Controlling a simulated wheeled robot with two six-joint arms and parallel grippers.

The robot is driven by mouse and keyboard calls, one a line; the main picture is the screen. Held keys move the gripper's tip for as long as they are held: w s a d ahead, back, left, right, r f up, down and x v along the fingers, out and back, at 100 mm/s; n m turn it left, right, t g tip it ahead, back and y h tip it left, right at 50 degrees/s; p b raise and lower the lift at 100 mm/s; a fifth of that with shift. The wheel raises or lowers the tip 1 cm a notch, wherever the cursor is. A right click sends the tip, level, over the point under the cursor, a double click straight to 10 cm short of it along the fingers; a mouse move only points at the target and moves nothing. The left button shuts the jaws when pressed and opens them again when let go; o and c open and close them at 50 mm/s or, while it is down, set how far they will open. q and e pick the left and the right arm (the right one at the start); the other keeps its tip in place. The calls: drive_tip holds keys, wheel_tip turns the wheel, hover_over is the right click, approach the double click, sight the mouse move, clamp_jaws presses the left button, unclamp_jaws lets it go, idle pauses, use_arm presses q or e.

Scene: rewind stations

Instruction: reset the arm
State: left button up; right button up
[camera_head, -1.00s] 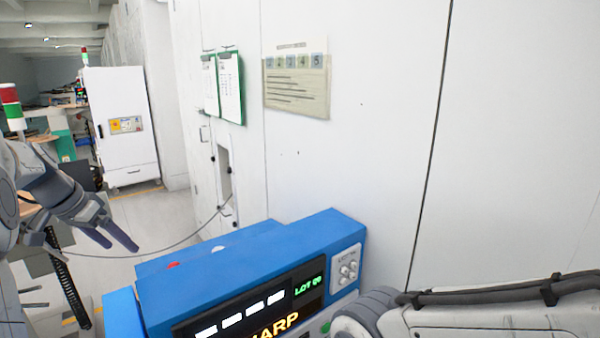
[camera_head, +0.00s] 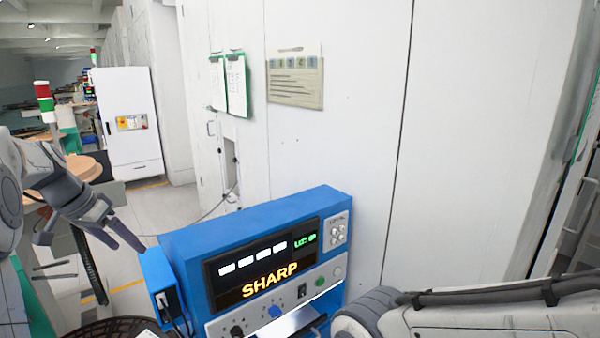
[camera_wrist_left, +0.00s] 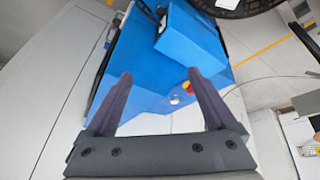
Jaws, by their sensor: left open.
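My left gripper (camera_head: 122,235) is open and empty in the head view, left of the blue SHARP machine (camera_head: 180,243) and apart from it in the picture. In the left wrist view my left gripper (camera_wrist_left: 160,95) shows its two dark fingers spread, with the blue machine (camera_wrist_left: 150,75) beyond them and nothing held between. The machine has a lit display, knobs and buttons on its front. My right arm crosses the lower right of the head view; its gripper is out of the picture.
A white wall (camera_head: 360,130) stands behind the machine, with clipboards (camera_head: 236,85) and a notice (camera_head: 295,78) on it. A white cabinet (camera_head: 128,120) stands at the back left. A dark reel (camera_head: 110,328) shows at the bottom left. Floor (camera_head: 175,205) is open beyond my left gripper.

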use_arm(q)
drive_tip(key=s+d+f+m+g+b, duration=0.1)
drive_tip(key=s+d+f, duration=0.15)
drive_tip(key=d, duration=0.65)
drive_tip(key=s+d+f+g, duration=0.1)
drive_tip(key=s+d, duration=0.3)
drive_tip(key=d, duration=0.5)
drive_tip(key=s+d+f+m+g+b, duration=0.15)
drive_tip(key=s+d, duration=0.25)
drive_tip(key=d, duration=0.5)
drive_tip(key=s+d+f+m, duration=0.1)
drive_tip(key=s+d+f, duration=0.2)
drive_tip(key=s, duration=0.7)
drive_tip(key=s+d+f+m+y+b, duration=0.1)
drive_tip(key=s+d+f, duration=0.2)
drive_tip(key=s, duration=0.7)
wheel_tip(320, 180, down, 3)
drive_tip(key=shift+d+r+g, duration=0.2)
drive_tip(key=shift+g, duration=0.25)
